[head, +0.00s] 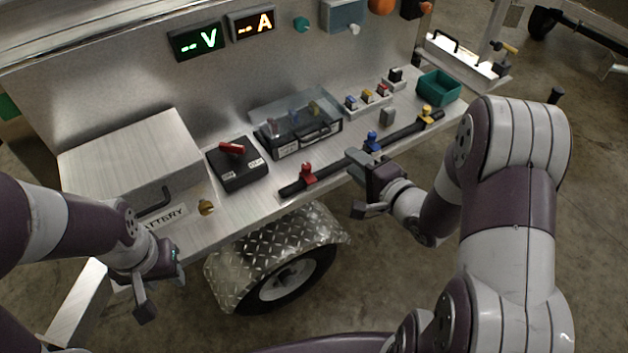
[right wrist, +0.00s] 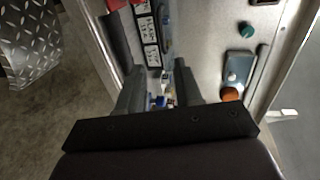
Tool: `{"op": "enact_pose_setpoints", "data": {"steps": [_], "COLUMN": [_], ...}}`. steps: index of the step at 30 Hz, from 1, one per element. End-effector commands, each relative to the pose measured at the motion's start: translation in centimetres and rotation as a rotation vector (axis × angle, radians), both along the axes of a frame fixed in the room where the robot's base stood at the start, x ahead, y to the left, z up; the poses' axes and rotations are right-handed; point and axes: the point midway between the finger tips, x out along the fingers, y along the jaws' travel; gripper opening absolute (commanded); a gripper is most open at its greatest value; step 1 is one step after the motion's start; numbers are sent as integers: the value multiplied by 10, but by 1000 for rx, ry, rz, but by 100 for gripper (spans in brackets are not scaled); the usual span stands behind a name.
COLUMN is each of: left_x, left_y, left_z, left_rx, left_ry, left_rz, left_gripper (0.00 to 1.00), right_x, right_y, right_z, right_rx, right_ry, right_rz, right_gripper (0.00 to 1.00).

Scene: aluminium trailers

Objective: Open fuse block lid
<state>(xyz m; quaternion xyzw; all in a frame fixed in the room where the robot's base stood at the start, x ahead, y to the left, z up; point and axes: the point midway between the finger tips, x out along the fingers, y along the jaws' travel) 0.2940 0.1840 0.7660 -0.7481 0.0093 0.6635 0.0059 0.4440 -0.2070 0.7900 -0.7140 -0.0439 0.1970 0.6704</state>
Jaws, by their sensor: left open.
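The fuse block (head: 302,138) sits on the trailer's metal shelf, a black base with a clear cover (head: 285,108) through which coloured fuses show. The cover appears to lie down over the block, but its edge is hard to make out. Labels on the block (right wrist: 151,35) show in the right wrist view. My right gripper (head: 362,184) is open and empty, just off the shelf's front edge, right of and nearer than the block; its two fingers (right wrist: 157,92) stand apart in the right wrist view. My left gripper (head: 152,290) is open, low at the left by the battery box (head: 130,155).
A black bar (head: 335,165) with red, blue and yellow clamps runs along the shelf front, between my right gripper and the block. A black switch box (head: 238,172) stands left of the block. Small coloured switches (head: 367,98) and a teal bin (head: 438,88) are right.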

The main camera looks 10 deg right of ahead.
Motion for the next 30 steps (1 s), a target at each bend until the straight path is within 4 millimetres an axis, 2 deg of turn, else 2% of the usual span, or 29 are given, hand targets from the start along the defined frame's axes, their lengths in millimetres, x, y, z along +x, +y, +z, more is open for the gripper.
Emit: {"op": "enact_pose_setpoints", "data": {"steps": [4,12,15,21,29,30], "left_x": [1,0,0,0,0,0], "left_y": [0,0,0,0,0,0], "left_z": [-6,-25,-29,-31,-31,-31], "left_rx": [0,0,0,0,0,0], "left_ry": [-2,-1,-1,-1,-1,-1], "left_rz": [0,0,0,0,0,0], "left_gripper": [40,40,40,40,40,40], "right_x": [18,82,98,113,115,115], "right_y": [9,32,38,43,43,43], "right_z": [-4,-19,-22,-23,-23,-23], "right_rx": [24,23,21,22,22,21], "right_ry": [-8,-8,-8,-6,-5,-5], "right_rz": [8,6,5,2,1,1], "right_gripper": [35,35,35,35,35,28]}}
